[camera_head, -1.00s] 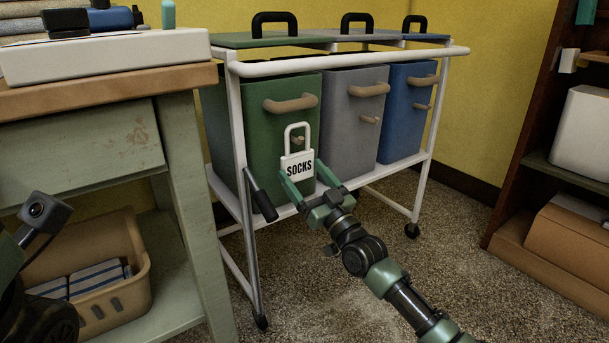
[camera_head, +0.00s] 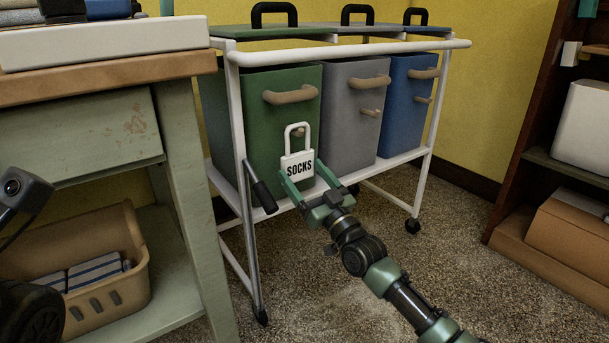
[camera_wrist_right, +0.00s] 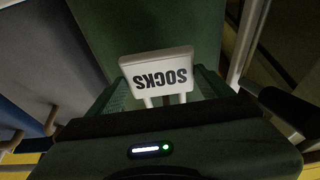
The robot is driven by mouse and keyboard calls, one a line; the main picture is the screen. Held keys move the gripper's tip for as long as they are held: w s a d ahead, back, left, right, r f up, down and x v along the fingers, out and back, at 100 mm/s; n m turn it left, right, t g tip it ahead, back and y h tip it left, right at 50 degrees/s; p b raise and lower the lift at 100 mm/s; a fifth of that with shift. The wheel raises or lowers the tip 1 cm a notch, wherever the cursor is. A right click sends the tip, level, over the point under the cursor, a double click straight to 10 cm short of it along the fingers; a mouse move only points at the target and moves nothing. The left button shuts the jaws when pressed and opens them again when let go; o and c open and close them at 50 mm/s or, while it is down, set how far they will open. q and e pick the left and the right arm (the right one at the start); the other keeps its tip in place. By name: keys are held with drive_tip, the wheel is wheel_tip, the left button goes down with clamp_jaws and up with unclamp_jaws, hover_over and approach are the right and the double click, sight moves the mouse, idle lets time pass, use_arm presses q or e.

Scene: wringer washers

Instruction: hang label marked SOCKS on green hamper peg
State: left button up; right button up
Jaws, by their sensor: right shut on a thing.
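The white label marked SOCKS (camera_head: 298,166) is a padlock-shaped tag with a tall open loop on top. My right gripper (camera_head: 303,182) is shut on its lower part and holds it upright in front of the green hamper (camera_head: 262,130). The green hamper's short tan peg (camera_head: 299,131) shows through the loop, below the wide tan handle (camera_head: 290,95). I cannot tell whether the loop is around the peg or only in front of it. In the right wrist view the label (camera_wrist_right: 158,75) appears upside down between the fingers. My left gripper's fingers are not in view.
The grey (camera_head: 352,125) and blue (camera_head: 400,110) hampers stand to the right in the same white-framed cart (camera_head: 345,53). A black-gripped lever (camera_head: 263,196) sticks out left of my right gripper. A green bench (camera_head: 185,190) stands left, a dark shelf (camera_head: 545,130) right.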

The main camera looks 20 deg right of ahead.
drive_tip(key=shift+f, duration=0.45)
idle(0.3)
drive_tip(key=o, duration=1.3)
drive_tip(key=shift+s, duration=0.1)
